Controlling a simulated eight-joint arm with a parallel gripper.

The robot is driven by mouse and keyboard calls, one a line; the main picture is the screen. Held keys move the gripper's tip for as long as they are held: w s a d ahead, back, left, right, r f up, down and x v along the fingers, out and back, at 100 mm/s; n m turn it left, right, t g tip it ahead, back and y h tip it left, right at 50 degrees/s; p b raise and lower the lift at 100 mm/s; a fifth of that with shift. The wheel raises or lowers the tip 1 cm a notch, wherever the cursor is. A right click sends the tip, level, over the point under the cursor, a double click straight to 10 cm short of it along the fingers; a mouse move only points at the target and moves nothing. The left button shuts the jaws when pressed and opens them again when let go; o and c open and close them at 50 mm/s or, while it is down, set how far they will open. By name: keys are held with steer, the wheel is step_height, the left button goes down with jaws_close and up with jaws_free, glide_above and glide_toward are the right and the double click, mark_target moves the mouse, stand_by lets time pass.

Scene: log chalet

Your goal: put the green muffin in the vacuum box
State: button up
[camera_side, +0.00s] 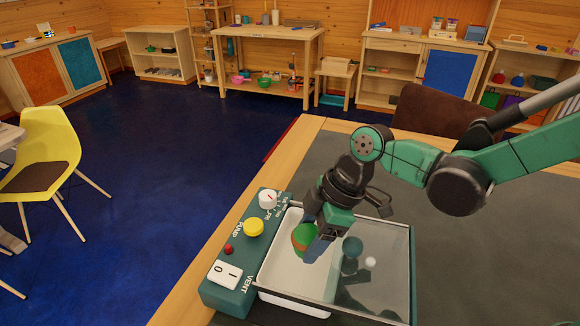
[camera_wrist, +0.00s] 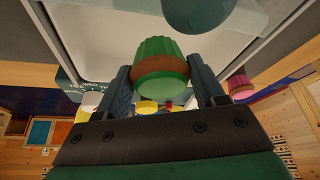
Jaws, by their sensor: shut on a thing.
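The green muffin (camera_side: 301,238), green with a reddish-brown band, is held between the two fingers of my gripper (camera_side: 318,240). In the wrist view the muffin (camera_wrist: 160,70) sits between the dark fingers (camera_wrist: 160,88). The vacuum box (camera_side: 283,262) has a pale inside and a teal control panel at its left. My gripper and the muffin appear over the left part of its opening in the side view; I cannot tell whether the muffin touches the box. A dark teal ball shape (camera_side: 352,246) and a small white ball (camera_side: 370,263) show within the box outline.
The panel carries a white dial (camera_side: 268,199), a yellow button (camera_side: 254,227), a small red knob (camera_side: 228,249) and a white rocker switch (camera_side: 225,274). The grey table top (camera_side: 470,250) right of the box is clear. A brown chair back (camera_side: 440,112) stands behind the table.

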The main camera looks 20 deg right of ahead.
steer(key=shift+f, duration=1.85)
steer(key=shift+f, duration=0.15)
steer(key=o, duration=1.3)
steer(key=shift+c, duration=0.2)
steer(key=v, duration=1.2)
steer(key=shift+a, duration=0.1)
steer(key=shift+d+r+m, duration=0.25)
steer(key=shift+d+m, duration=0.05)
steer(key=s+d+m+t+h, duration=0.3)
steer(key=d+m+t+h, duration=0.1)
steer(key=d+m, duration=0.7)
steer(key=shift+d+r+m+t, duration=0.35)
steer(key=shift+m+t, duration=0.45)
steer(key=shift+m, duration=0.4)
